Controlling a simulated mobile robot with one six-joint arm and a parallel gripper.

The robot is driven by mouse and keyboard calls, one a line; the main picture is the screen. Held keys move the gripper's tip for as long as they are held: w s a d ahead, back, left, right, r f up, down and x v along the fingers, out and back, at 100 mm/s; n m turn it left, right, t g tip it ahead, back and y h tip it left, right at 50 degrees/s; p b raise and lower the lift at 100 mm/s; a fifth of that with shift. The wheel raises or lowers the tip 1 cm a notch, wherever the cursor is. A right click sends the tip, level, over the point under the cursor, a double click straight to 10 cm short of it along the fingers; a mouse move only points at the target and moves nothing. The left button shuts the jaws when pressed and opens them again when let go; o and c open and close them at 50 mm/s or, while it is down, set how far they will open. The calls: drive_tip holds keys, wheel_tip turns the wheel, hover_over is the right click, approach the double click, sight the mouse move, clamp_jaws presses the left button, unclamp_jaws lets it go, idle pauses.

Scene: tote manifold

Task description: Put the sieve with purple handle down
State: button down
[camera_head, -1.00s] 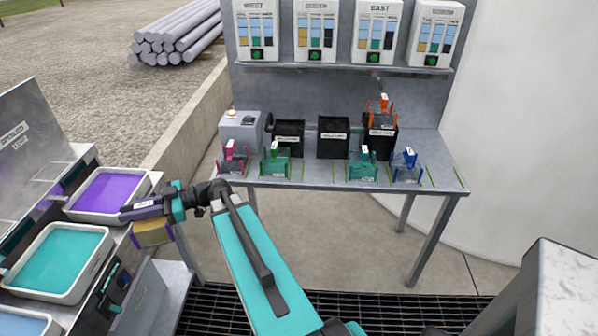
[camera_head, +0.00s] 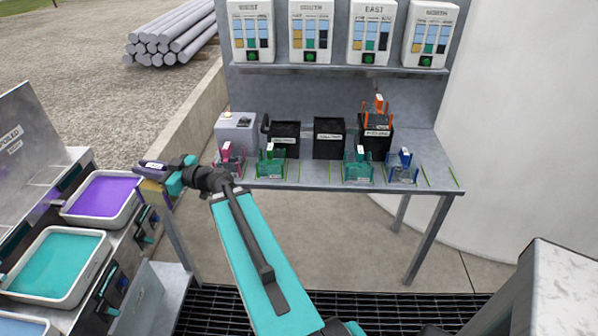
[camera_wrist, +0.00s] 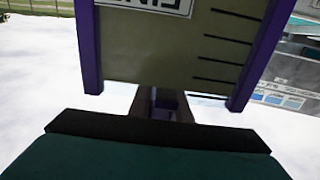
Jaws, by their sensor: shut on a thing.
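The sieve with the purple handle (camera_head: 154,166) is at the left of the head view, in the air near the upper right corner of the tray of purple liquid (camera_head: 112,193). Its tan panel shows below the purple part. My gripper (camera_head: 172,178) is shut on it. In the wrist view the sieve's olive panel (camera_wrist: 190,45), with purple side rails and a partly cut-off label, fills the upper middle. My gripper (camera_wrist: 165,108) meets its lower edge there. The fingertips are mostly hidden.
A tray of teal liquid (camera_head: 58,262) stands nearer on the left. A grey bench (camera_head: 305,175) at the back holds black boxes (camera_head: 328,138), a grey box (camera_head: 236,132) and several coloured racks, with an orange-handled item (camera_head: 379,105) on one box.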

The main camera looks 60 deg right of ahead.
drive_tip(key=s+d+m+h+p, duration=0.1)
drive_tip(key=s+d+m+h, duration=0.2)
drive_tip(key=d, duration=0.5)
drive_tip(key=s+d+f+m+h+p, duration=0.1)
drive_tip(key=s+d+m+h, duration=0.15)
drive_tip(key=d+h, duration=0.45)
drive_tip(key=s+d+m+h+p, duration=0.2)
drive_tip(key=d+m+h, duration=0.1)
drive_tip(key=d, duration=0.6)
drive_tip(key=s+d+f+m+g+h+p, duration=0.3)
drive_tip(key=s+d, duration=0.5)
drive_tip(key=s, duration=0.4)
drive_tip(key=s+d+f+m+g+h+p, duration=0.3)
drive_tip(key=s+d, duration=0.5)
drive_tip(key=s, duration=0.5)
wheel_tip(320, 180, down, 2)
drive_tip(key=shift+f+m+g+h, duration=0.2)
drive_tip(key=shift+m+g+h, duration=0.45)
drive_tip(key=shift+g+h, duration=0.45)
drive_tip(key=shift+d+b, duration=0.2)
drive_tip(key=shift+b, duration=0.15)
